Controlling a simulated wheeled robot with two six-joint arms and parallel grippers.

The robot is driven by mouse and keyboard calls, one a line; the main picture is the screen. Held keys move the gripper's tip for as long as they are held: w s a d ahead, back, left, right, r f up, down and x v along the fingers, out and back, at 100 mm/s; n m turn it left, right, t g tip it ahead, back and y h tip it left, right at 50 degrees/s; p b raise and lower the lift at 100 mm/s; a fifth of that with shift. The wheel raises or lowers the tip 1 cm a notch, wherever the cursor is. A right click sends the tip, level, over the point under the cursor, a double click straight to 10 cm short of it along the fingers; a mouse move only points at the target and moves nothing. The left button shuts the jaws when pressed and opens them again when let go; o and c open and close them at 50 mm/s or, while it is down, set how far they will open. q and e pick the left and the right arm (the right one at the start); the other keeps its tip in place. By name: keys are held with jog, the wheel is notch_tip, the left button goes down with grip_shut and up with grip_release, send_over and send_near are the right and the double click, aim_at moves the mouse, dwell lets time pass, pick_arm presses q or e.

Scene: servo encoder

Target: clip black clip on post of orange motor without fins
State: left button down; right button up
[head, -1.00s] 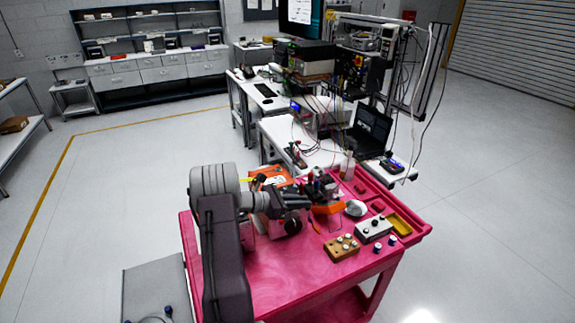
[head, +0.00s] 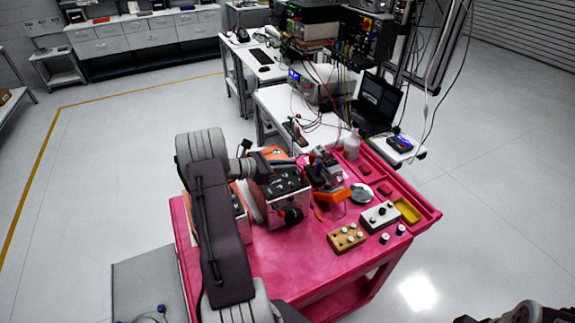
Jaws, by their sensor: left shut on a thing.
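My left arm reaches over the pink cart from the left. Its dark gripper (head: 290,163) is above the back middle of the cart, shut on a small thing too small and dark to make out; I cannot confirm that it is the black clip. Orange parts show behind the gripper (head: 274,152) and to its right (head: 335,197). I cannot tell which is the motor without fins, and no post is clear. My right gripper is not in view; a dark part, probably my right arm, shows at the bottom right corner.
On the pink cart (head: 310,283) stand a box with a black knob (head: 285,207), a tan knob box (head: 346,238), a grey knob box (head: 380,217), a silver dish (head: 362,194) and a yellow tray (head: 407,211). The cart's front is clear. A white bench (head: 270,103) stands behind.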

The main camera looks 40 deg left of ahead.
pick_arm(q)
jog(key=shift+w+a+f+b, duration=0.1)
jog(key=shift+w+f+b, duration=0.15)
jog(key=shift+f, duration=0.5)
jog(key=shift+s+f+b, duration=0.2)
jog(key=shift+f+b, duration=0.05)
jog(key=shift+b, duration=0.05)
jog(key=shift+s+d+f+b, duration=0.4)
jog(key=shift+d+b, duration=0.05)
jog(key=shift+b, duration=0.1)
jog(key=shift+f, duration=0.35)
jog(key=shift+w+f+b, duration=0.1)
jog(key=shift+f+b, duration=0.3)
jog(key=shift+b, duration=0.1)
jog(key=shift+w+a+f, duration=0.2)
jog(key=shift+a+f, duration=0.05)
jog(key=shift+f, duration=0.2)
jog(key=shift+s+d+r, duration=0.15)
jog(key=shift+s+r, duration=0.05)
jog(key=shift+r, duration=0.05)
jog(key=shift+f, duration=0.15)
jog(key=shift+s+a, duration=0.2)
jog(key=shift+a, duration=0.05)
